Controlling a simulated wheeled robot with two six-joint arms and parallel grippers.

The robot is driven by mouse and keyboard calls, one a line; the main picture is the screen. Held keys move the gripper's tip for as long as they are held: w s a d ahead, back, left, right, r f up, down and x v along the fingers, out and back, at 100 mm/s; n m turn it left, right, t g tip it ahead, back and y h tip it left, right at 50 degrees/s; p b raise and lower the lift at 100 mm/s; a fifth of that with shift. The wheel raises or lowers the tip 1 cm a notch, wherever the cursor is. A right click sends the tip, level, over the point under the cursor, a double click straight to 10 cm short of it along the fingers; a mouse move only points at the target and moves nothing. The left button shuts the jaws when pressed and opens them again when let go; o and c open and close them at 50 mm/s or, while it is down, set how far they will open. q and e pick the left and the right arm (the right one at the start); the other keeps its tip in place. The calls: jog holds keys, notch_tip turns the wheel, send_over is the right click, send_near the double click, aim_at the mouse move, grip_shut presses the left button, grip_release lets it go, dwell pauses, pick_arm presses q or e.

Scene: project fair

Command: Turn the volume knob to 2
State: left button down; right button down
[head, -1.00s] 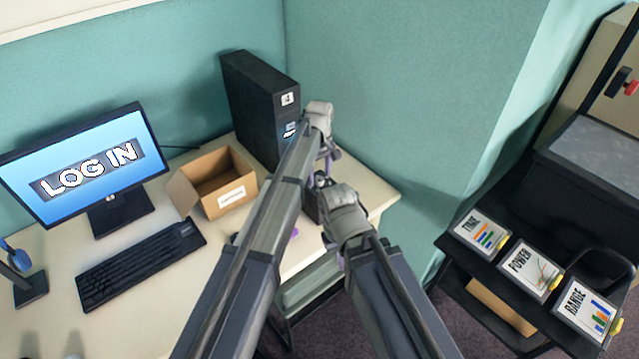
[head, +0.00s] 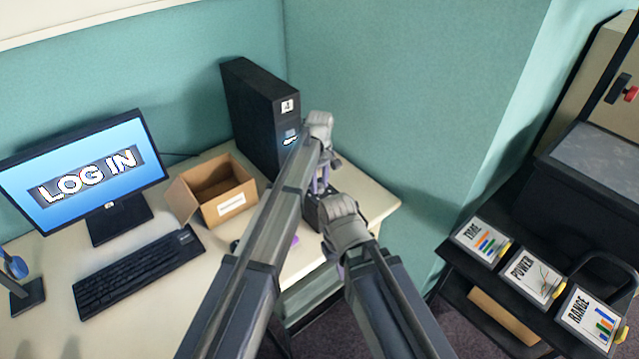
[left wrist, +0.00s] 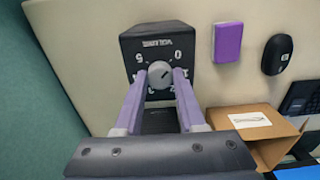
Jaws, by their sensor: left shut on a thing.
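The black volume box (left wrist: 156,45) shows in the left wrist view, with white numbers around a round grey knob (left wrist: 160,74). The numbers 0 and 5 are readable; the others are partly covered by the fingers. A pale pointer line on the knob slants toward the upper right, roughly to the 0 side. My left gripper (left wrist: 161,80) is shut on the knob, one purple finger on each side. In the head view the left gripper (head: 319,186) reaches down to the box (head: 312,212), mostly hidden by my arms. My right gripper (head: 341,268) hangs low beside the desk; its fingers are mostly hidden.
A purple block (left wrist: 228,42) and a black mouse (left wrist: 277,54) lie beside the box. An open cardboard box (head: 232,205), keyboard (head: 138,270), monitor (head: 85,170) and black computer tower (head: 262,115) stand on the desk. A dark cart (head: 455,262) with labelled cards is at right.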

dwell(0.4)
pick_arm(q)
jog(key=m, duration=1.5)
jog(key=shift+m, duration=0.4)
jog(key=m, duration=0.5)
jog(key=shift+m, duration=0.4)
jog(key=c, duration=0.5)
grip_release()
